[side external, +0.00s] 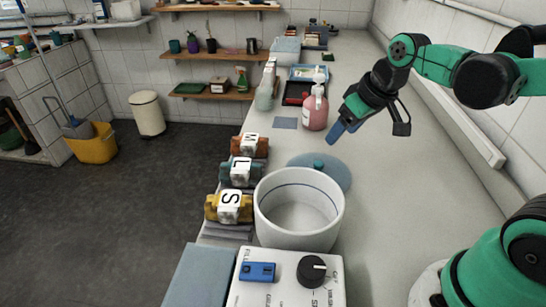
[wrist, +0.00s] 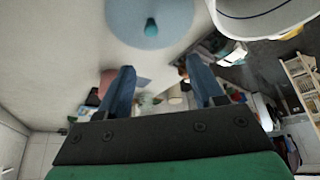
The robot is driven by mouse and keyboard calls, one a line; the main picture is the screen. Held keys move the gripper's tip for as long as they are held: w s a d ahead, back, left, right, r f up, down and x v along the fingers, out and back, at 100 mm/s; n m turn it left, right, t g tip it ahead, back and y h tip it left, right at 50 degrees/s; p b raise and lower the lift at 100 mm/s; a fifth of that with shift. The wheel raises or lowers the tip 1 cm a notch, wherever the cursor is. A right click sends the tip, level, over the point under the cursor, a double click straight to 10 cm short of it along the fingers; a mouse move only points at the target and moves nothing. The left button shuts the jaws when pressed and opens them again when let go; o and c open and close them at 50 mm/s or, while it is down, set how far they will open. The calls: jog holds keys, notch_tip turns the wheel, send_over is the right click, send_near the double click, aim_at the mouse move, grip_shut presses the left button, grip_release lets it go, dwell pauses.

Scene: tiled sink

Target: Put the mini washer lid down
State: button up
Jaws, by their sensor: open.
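The mini washer lid (side external: 338,174) is a flat grey-blue disc with a teal knob. It appears to lie on the counter just behind the washer tub, whose rim hides part of it. It also shows at the top of the wrist view (wrist: 125,20), knob facing the camera. The mini washer's white round tub (side external: 300,232) is open at the top and looks empty. A white panel (side external: 250,297) with a black dial and a blue switch sits in front of it. My gripper (side external: 340,132) is open and empty, above the counter and beyond the lid, apart from it. Its two blue fingers (wrist: 160,82) are spread.
A pink soap bottle (side external: 315,108) stands left of my gripper, near trays (side external: 308,73). The counter right of the lid is clear, up to the tiled wall.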

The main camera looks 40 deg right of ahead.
jog(key=s+a+t, duration=0.1)
jog(key=a, duration=0.1)
jog(key=s+a+t, duration=0.1)
jog(key=s+a, duration=0.1)
jog(key=shift+a, duration=0.15)
